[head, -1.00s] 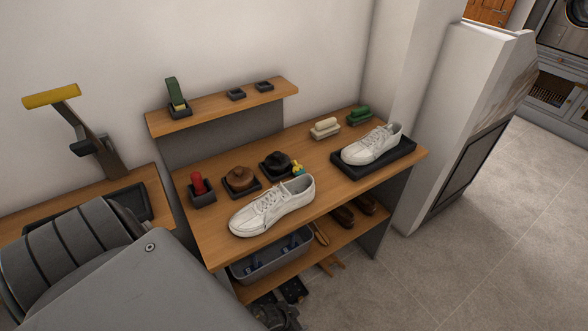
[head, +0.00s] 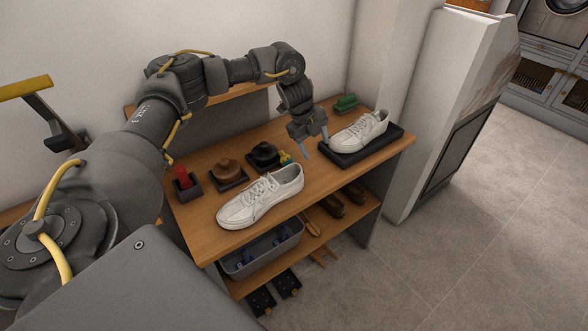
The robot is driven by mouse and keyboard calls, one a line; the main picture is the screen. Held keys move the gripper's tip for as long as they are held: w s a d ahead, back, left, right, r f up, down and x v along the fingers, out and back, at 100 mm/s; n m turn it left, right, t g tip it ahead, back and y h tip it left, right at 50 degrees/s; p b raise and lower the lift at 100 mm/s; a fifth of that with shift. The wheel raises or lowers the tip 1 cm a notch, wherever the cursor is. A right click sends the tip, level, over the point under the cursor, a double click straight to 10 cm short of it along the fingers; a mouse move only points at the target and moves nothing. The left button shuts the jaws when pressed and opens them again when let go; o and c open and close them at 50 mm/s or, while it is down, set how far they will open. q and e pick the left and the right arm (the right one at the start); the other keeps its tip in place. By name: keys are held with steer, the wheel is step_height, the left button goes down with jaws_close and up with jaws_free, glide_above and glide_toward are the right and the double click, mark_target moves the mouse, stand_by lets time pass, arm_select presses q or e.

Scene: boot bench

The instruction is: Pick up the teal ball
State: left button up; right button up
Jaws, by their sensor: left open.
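No whole teal ball shows clearly. A small yellow and teal thing (head: 285,157) sits on the bench between the black-topped brush and the near white shoe; it is too small to tell if the ball is part of it. My left gripper (head: 315,144) is open and empty, pointing down over the bench just left of the far shoe's black tray. It is to the right of the yellow and teal thing and apart from it. My left arm hides part of the upper shelf and the back of the bench. My right gripper is not in view.
The near white shoe (head: 260,196) lies at the bench's front edge; the far white shoe (head: 360,131) rests on a black tray (head: 398,138). Brown (head: 227,169) and black (head: 264,152) brushes, a red-topped item (head: 184,177) and a green brush (head: 345,103) stand behind. A grey bin (head: 262,262) sits below.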

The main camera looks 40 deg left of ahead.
arm_select(q)
steer(key=g+y, duration=0.1)
steer(key=y, duration=0.1)
glide_toward(284, 154)
steer(key=shift+n, duration=0.4)
steer(key=f, duration=0.3)
steer(key=w+f, duration=0.1)
steer(key=f, duration=0.1)
steer(key=shift+d+f+p, duration=0.25)
steer(key=shift+d+p, duration=0.05)
steer(key=shift+d, duration=0.1)
steer(key=shift+f, duration=0.1)
steer(key=f, duration=0.1)
steer(key=f+p, duration=0.1)
steer(key=f, duration=0.1)
steer(key=f+p, duration=0.1)
steer(key=shift+w+a+f, duration=0.1)
steer(key=shift+w+f, duration=0.15)
steer(key=shift+w, duration=0.05)
steer(key=shift+f, duration=0.2)
steer(key=c, duration=1)
steer(key=shift+r, duration=0.1)
